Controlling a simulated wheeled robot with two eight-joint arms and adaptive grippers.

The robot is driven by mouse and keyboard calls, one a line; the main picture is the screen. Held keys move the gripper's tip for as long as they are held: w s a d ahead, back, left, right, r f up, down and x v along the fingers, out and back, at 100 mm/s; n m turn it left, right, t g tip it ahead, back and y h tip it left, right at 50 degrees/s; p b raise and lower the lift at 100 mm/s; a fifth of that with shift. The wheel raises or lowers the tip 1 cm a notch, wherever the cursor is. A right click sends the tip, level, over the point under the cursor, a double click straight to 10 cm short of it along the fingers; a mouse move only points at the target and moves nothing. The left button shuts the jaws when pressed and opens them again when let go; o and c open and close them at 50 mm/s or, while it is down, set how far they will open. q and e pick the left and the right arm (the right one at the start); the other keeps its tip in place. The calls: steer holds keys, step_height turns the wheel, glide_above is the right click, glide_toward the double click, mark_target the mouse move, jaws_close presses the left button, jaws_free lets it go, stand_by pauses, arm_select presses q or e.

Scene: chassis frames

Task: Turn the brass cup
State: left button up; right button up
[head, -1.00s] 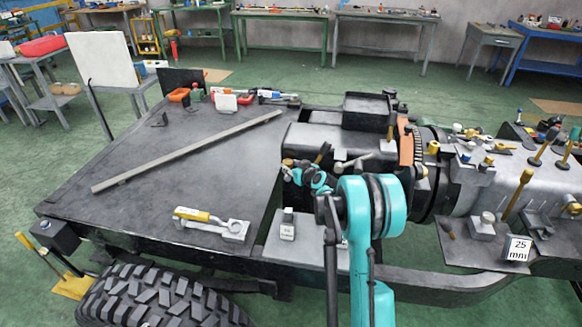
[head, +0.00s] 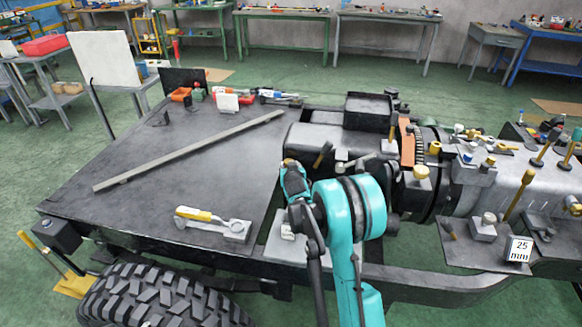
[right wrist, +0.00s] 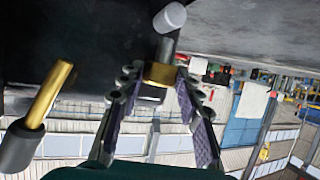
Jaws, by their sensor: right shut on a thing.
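The brass cup (right wrist: 161,74) shows in the right wrist view as a small brass-coloured band on a grey stem. My right gripper (right wrist: 156,84) is shut on it, one finger on each side. In the head view my right gripper (head: 293,182) is at the left end of the grey housing, above the small plate; my own wrist hides the fingertips and most of the cup. My left gripper is not in view.
A brass lever with a black end (right wrist: 42,105) stands beside the gripper in the right wrist view. A pale cylinder (right wrist: 170,17) is just beyond the cup. A grey bar (head: 190,150) and a yellow-handled tool (head: 205,216) lie on the dark deck (head: 110,205).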

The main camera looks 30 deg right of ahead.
steer(key=m+g+h, duration=0.1)
steer(key=m+h, duration=0.1)
steer(key=a+m+g+h, duration=0.1)
steer(key=m+h, duration=0.1)
steer(key=w+m+g+h, duration=0.1)
steer(key=m+g, duration=0.1)
steer(key=shift+a+h+p, duration=0.2)
steer(key=shift+h+p, duration=0.1)
steer(key=shift+h, duration=0.1)
steer(key=shift+w+a+f+m+g+h+p, duration=0.1)
steer(key=shift+w+m+g+h+p, duration=0.3)
steer(key=shift+m+g, duration=0.75)
steer(key=shift+w+a+r+m+g+h+p, duration=0.1)
steer(key=shift+m+g+h, duration=0.5)
steer(key=shift+m+g, duration=0.55)
steer(key=shift+w+a+f+m+g+h+p, duration=0.15)
steer(key=shift+m+g+h, duration=0.35)
steer(key=shift+m+g, duration=0.65)
steer(key=shift+d+g, duration=0.1)
steer(key=shift+g, duration=0.25)
steer(key=o, duration=1.2)
steer(key=shift+c, duration=0.2)
